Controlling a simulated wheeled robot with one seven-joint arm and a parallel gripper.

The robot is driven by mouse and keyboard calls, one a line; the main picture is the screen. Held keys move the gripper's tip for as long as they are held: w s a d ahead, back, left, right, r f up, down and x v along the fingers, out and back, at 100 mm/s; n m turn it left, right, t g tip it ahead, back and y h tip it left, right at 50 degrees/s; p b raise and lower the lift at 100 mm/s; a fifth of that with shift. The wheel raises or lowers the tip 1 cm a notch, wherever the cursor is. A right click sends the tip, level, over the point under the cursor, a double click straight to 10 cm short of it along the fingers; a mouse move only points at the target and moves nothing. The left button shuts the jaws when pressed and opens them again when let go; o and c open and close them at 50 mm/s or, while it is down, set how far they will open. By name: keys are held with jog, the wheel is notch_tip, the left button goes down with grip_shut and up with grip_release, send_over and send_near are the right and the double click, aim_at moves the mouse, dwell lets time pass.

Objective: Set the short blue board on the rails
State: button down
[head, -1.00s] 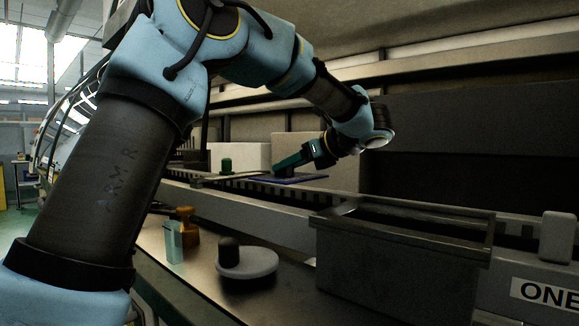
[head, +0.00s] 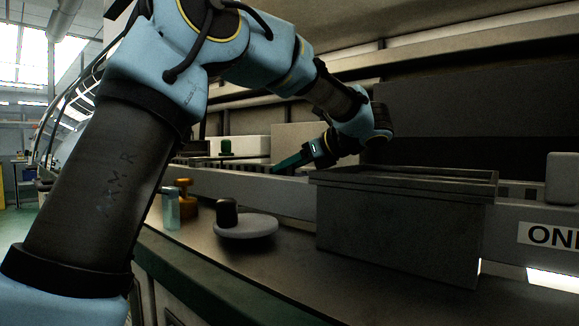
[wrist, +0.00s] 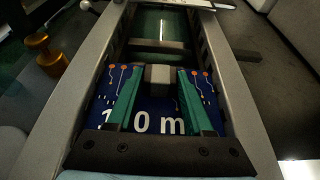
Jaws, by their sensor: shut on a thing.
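The blue board (wrist: 90,115) has orange dots, pale traces and white lettering partly reading "0 m". In the wrist view it lies across the gap between the two grey rails (wrist: 240,100); I cannot tell whether it rests on them. My gripper (wrist: 159,72) has green fingers shut on a grey block (wrist: 158,77) on the board's upper face. The fingers and wrist part cover some of the board. In the head view my gripper (head: 278,168) reaches down behind the near rail (head: 240,189), which hides the board.
A grey open bin (head: 400,225) stands in front of the rails at right. A round pale dish with a dark knob (head: 245,227), an orange peg (head: 184,204) and a pale glassy block (head: 170,210) stand on the bench. A green knob (head: 226,147) is beyond the rail.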

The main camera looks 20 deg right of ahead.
jog(key=shift+f+b, duration=0.5)
jog(key=shift+b, duration=0.1)
dwell(0.4)
jog(key=shift+c, duration=1.1)
grip_release()
jog(key=v, duration=1.1)
jog(key=shift+w, duration=0.1)
